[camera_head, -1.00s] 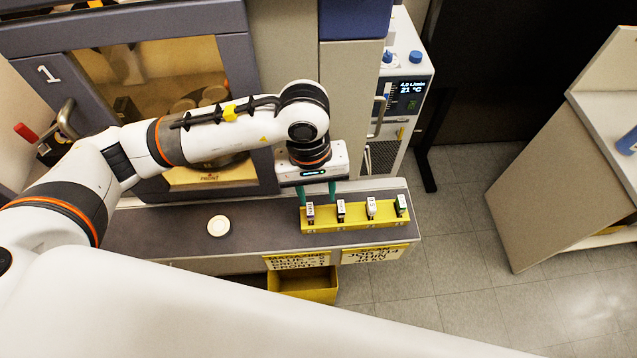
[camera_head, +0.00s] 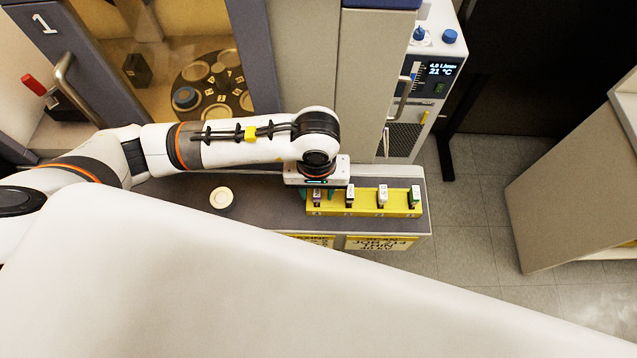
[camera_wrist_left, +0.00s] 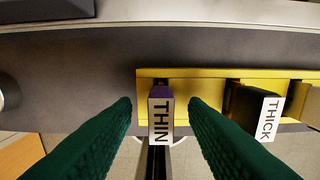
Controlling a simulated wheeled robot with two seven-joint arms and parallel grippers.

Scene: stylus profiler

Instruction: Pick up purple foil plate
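The purple foil plate stands leftmost in the yellow rack (camera_head: 365,208). In the left wrist view its purple part (camera_wrist_left: 161,90) shows behind a white tag reading THIN (camera_wrist_left: 160,120). My left gripper (camera_wrist_left: 160,106) is open, with one green finger on each side of the tag and a gap on both sides. In the head view the left gripper (camera_head: 319,192) is low over the rack's left end and partly hides the plate. My right gripper is not in view.
Other tagged plates stand to the right in the rack, including one marked THICK (camera_wrist_left: 266,118). A round cream disc (camera_head: 221,198) lies on the grey bench to the left. A chamber with an amber window (camera_head: 190,40) and a readout unit (camera_head: 425,80) stand behind.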

